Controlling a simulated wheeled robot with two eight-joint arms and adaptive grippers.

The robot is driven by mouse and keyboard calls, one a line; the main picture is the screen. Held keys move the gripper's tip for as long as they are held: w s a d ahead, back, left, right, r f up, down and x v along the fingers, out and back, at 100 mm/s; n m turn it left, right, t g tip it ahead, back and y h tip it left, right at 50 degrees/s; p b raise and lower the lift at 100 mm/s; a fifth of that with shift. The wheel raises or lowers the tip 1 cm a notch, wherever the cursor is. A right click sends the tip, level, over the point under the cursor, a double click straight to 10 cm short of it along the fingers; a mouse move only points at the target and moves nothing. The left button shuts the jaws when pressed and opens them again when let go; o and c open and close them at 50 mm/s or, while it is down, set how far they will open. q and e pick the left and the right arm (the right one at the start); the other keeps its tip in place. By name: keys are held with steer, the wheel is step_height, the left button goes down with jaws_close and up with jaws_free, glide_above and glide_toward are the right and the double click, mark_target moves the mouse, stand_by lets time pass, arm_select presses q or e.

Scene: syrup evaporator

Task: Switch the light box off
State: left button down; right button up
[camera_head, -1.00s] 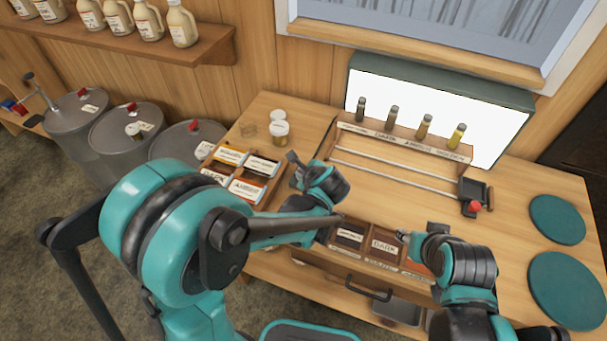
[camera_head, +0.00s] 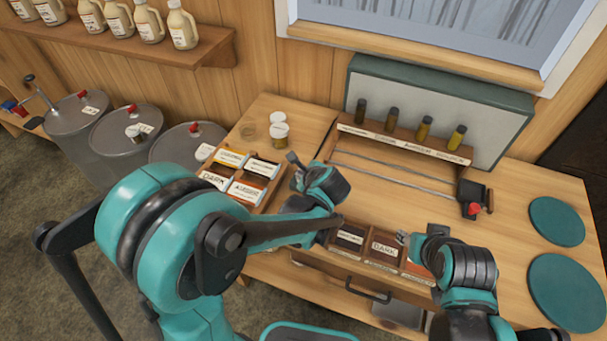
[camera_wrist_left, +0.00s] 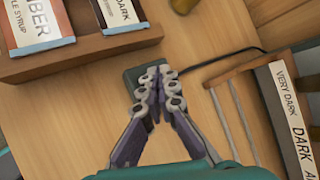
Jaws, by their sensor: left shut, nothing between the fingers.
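The light box (camera_head: 490,120) stands at the back of the table, its panel dull grey and unlit. In the left wrist view a small dark switch box (camera_wrist_left: 131,78) with a black cord lies on the table. My left gripper (camera_wrist_left: 155,78) is shut and empty, its fingertips over the switch box and hiding much of it; I cannot tell whether they touch it. My left gripper also shows in the head view (camera_head: 293,160), where the switch box is hidden. My right gripper (camera_head: 402,238) is over the front of the table, its fingers too small to read.
A wooden rack (camera_head: 405,145) with several syrup vials stands before the light box. A tray of labelled cartons (camera_head: 212,182) and small jars (camera_head: 279,134) are near my left gripper. Two green discs (camera_head: 556,222) lie at the right.

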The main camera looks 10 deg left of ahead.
arm_select(q)
step_height(320, 180, up, 6)
steer(key=p, duration=0.4)
steer(key=shift+r+p, duration=0.1)
steer(key=shift+p, duration=0.25)
stand_by(0.4)
steer(key=shift+s+a, duration=0.1)
steer(key=s+a+n+h+b, duration=0.2)
steer(key=s+a+n+b, duration=0.1)
steer(key=s+n, duration=0.6)
steer(key=s+a+n+h+b, duration=0.2)
steer(key=s+a+n+b, duration=0.1)
steer(key=s+n, duration=0.6)
steer(key=n, duration=0.2)
steer(key=shift+s+a+r+n+g+h, duration=0.15)
steer(key=shift+s+n+g+h, duration=0.15)
steer(key=shift+s+n+g, duration=0.1)
